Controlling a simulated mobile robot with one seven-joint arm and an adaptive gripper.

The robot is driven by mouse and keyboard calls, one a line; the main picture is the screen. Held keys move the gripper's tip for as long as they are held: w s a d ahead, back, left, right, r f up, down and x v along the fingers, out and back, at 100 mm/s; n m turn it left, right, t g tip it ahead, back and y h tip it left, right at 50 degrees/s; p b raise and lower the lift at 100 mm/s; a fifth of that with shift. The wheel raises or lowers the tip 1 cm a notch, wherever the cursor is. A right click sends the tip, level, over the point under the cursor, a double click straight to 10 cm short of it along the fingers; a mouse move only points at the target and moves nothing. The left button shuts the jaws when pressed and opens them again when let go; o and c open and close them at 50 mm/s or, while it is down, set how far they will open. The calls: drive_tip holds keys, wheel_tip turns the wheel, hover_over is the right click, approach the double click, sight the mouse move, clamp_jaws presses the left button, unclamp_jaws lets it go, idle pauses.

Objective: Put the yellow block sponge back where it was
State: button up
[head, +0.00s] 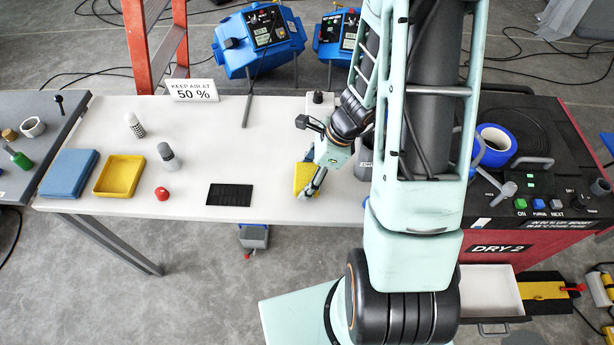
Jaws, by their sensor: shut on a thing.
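The yellow block sponge (303,176) is at my gripper (313,184), near the front right of the white table, left of my arm. My gripper is shut on it, and the fingers hide part of it. I cannot tell whether the sponge touches the tabletop or is held just above it.
The red dryer machine (540,240) is at right. The table's middle is clear.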

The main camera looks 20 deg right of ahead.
drive_tip(key=shift+f, duration=0.2)
drive_tip(key=shift+f, duration=0.2)
drive_tip(key=o, duration=1.1)
drive_tip(key=shift+r, duration=0.1)
drive_tip(key=shift+r, duration=0.35)
drive_tip(key=p+v, duration=0.2)
drive_tip(key=v, duration=0.9)
drive_tip(key=shift+r, duration=0.3)
drive_tip(key=shift+d, duration=0.2)
